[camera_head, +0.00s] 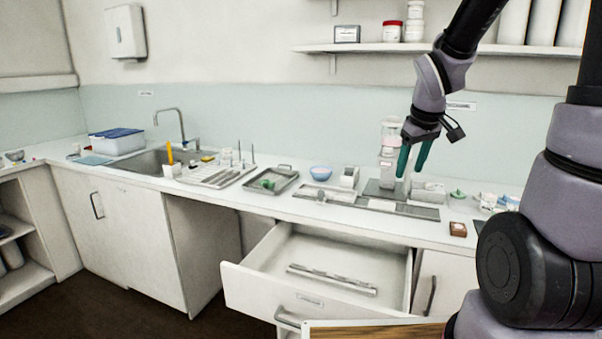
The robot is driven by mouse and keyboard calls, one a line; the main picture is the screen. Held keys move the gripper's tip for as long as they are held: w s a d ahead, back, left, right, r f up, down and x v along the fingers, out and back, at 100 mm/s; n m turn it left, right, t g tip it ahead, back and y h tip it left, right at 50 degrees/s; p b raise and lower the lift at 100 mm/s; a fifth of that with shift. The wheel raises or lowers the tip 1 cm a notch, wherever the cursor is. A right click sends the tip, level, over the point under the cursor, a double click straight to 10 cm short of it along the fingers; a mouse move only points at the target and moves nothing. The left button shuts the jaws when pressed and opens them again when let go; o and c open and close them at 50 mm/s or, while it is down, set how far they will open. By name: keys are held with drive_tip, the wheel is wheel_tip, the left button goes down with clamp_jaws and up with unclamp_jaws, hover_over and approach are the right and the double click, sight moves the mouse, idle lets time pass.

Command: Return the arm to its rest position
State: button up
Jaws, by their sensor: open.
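My gripper (412,158) has green fingers and hangs from my raised arm on the right of the view. Its fingers point down and are apart, with nothing seen between them. It is in front of, or beside, a clear upright jar-like device (389,150) on a dark base; I cannot tell whether they touch. The dark base (384,190) stands on the white counter (345,220). My arm's links cover part of the counter's right end and the wall.
An open drawer (255,284) juts out below the counter and holds a long metal piece (331,279). A shelf (440,49) with jars runs above. A wooden-topped surface (375,331) is at the bottom.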

drive_tip(key=s+a+r+m+t+y, duration=0.1)
drive_tip(key=s+r+m+t+y, duration=0.1)
drive_tip(key=s+r+m, duration=0.6)
drive_tip(key=s+r+t, duration=0.1)
drive_tip(key=s+r, duration=0.5)
drive_tip(key=shift+s+a+r, duration=0.15)
drive_tip(key=shift+a+r, duration=0.2)
drive_tip(key=shift+r, duration=0.05)
